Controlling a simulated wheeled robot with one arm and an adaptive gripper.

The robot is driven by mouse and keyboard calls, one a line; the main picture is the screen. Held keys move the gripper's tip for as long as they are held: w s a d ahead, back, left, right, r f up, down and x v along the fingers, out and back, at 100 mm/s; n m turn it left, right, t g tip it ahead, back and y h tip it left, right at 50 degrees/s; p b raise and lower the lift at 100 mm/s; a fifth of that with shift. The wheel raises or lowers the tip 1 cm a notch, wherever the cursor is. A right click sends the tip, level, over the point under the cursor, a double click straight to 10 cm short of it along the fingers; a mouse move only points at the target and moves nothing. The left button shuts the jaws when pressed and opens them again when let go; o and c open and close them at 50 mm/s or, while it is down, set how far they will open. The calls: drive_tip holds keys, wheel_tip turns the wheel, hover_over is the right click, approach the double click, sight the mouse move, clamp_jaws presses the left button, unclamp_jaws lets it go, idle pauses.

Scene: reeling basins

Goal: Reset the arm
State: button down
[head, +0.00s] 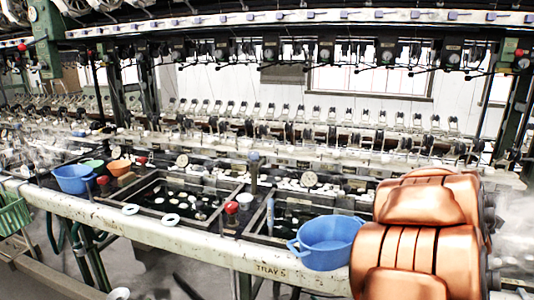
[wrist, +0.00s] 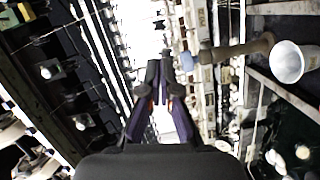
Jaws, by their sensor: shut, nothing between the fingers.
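My gripper (wrist: 160,68) shows in the wrist view with its fingers together and nothing between them. It points toward the reeling machine, and that view is turned on its side. In the head view my copper-coloured arm covers the lower right, and the gripper itself cannot be made out there. The arm hides part of the bench and machine behind it.
A long bench (head: 180,235) with dark water basins (head: 180,197) runs across the head view. A blue bowl (head: 327,242) stands on its edge beside my arm. Another blue pan (head: 74,178) and an orange bowl (head: 119,167) are at left. Machine rails hang overhead.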

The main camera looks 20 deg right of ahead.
drive_tip(key=shift+s+a, duration=0.15)
drive_tip(key=shift+s, duration=0.2)
drive_tip(key=shift+w, duration=0.1)
